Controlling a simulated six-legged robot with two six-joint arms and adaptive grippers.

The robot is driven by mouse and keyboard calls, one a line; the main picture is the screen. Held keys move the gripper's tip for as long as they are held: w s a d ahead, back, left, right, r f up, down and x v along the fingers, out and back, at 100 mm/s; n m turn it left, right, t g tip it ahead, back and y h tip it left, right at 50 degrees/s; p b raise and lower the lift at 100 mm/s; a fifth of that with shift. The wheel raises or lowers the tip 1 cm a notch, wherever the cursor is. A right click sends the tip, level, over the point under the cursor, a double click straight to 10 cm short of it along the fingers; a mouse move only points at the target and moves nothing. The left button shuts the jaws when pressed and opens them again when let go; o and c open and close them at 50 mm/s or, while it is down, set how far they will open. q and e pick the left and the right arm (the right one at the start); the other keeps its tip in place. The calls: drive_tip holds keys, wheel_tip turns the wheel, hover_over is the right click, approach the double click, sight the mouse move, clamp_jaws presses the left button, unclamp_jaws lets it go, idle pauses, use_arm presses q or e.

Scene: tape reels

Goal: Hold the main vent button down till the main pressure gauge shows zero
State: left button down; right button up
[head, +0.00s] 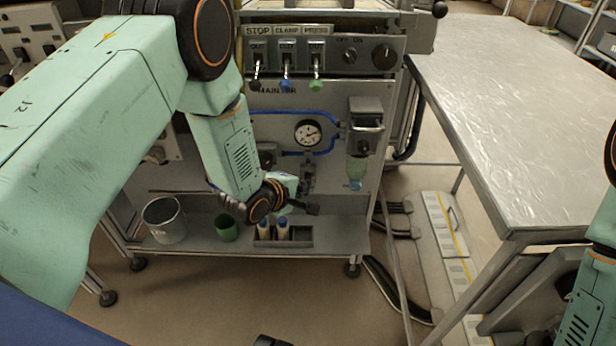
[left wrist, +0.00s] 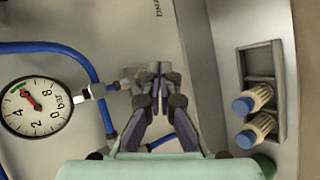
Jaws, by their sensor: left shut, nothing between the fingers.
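The pressure gauge (head: 307,133) is a round white dial on the grey panel under partly visible lettering reading MAIN. In the left wrist view the gauge (left wrist: 36,107) is marked in bar, and its red needle points away from the 0; I cannot read the exact value. My left gripper (head: 313,208) is low in front of the panel, below and near the gauge. In the left wrist view its fingers (left wrist: 160,72) are together and empty, over a fitting by the blue hose. I cannot make out the vent button; the gripper may hide it. My right gripper is out of view.
Blue hoses (head: 270,112) run beside the gauge. A filter bowl unit (head: 364,130) is to its right. Toggle levers (head: 286,72) sit above. A bucket (head: 164,220), a green cup (head: 227,228) and blue-capped bottles (head: 282,230) stand on the lower shelf. A table (head: 520,110) is at right.

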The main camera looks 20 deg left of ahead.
use_arm(q)
drive_tip(key=shift+w, duration=0.15)
drive_tip(key=shift+w+a, duration=0.15)
drive_tip(key=shift+w, duration=0.1)
drive_tip(key=shift+w+a, duration=0.1)
drive_tip(key=shift+w, duration=0.3)
idle(4.4)
drive_tip(key=shift+s, duration=0.1)
idle(0.6)
drive_tip(key=shift+s+d+p, duration=0.25)
drive_tip(key=shift+s+p, duration=0.2)
drive_tip(key=shift+s, duration=0.35)
drive_tip(key=shift+s+d+p, duration=0.25)
drive_tip(key=shift+s+p, duration=0.15)
drive_tip(key=shift+s, duration=0.4)
drive_tip(key=shift+s+d+p, duration=0.2)
drive_tip(key=shift+s+p, duration=0.2)
drive_tip(key=shift+s, duration=0.35)
drive_tip(key=shift+s+d+p, duration=0.25)
drive_tip(key=shift+s+p, duration=0.15)
drive_tip(key=shift+s, duration=0.4)
